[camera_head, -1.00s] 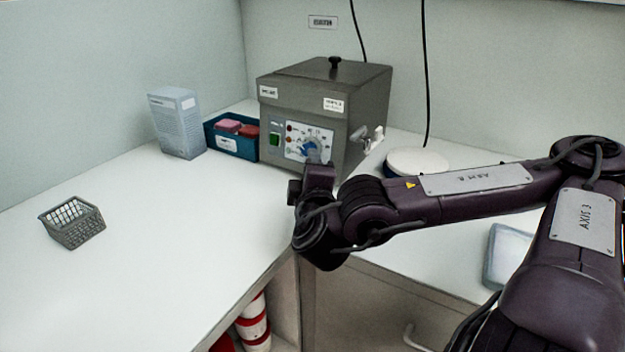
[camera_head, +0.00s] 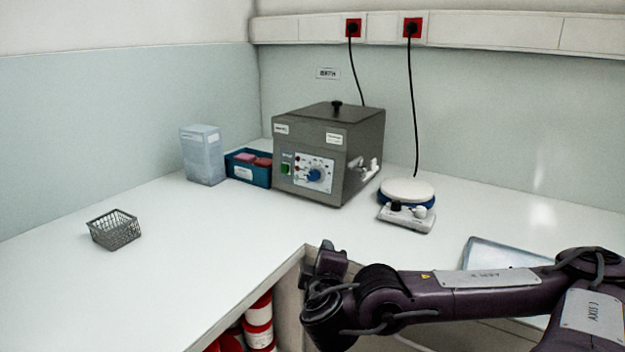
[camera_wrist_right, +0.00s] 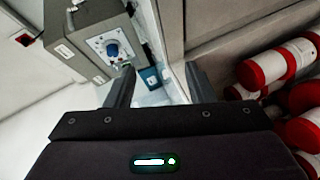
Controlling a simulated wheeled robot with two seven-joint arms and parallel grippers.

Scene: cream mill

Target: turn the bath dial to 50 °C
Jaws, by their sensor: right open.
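The bath (camera_head: 330,155) is a grey metal box with a lidded top, standing at the back of the white bench. Its blue dial (camera_head: 314,174) sits on a white scale plate on the front face, right of a green switch (camera_head: 286,168). The scale figures are too small to read. The dial also shows in the right wrist view (camera_wrist_right: 113,50), ahead of the fingers. My right gripper (camera_wrist_right: 158,78) is open and empty, with the dial beyond its left finger and apart from it. In the head view my right gripper (camera_head: 325,258) is in front of and below the bath. My left gripper is out of view.
A blue bin (camera_head: 248,168) and a pale box (camera_head: 203,155) stand left of the bath. A wire basket (camera_head: 114,230) is on the left bench. A stirrer-like device (camera_head: 407,205) and a tray (camera_head: 500,254) are at right. Red-and-white containers (camera_head: 259,322) sit below the bench.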

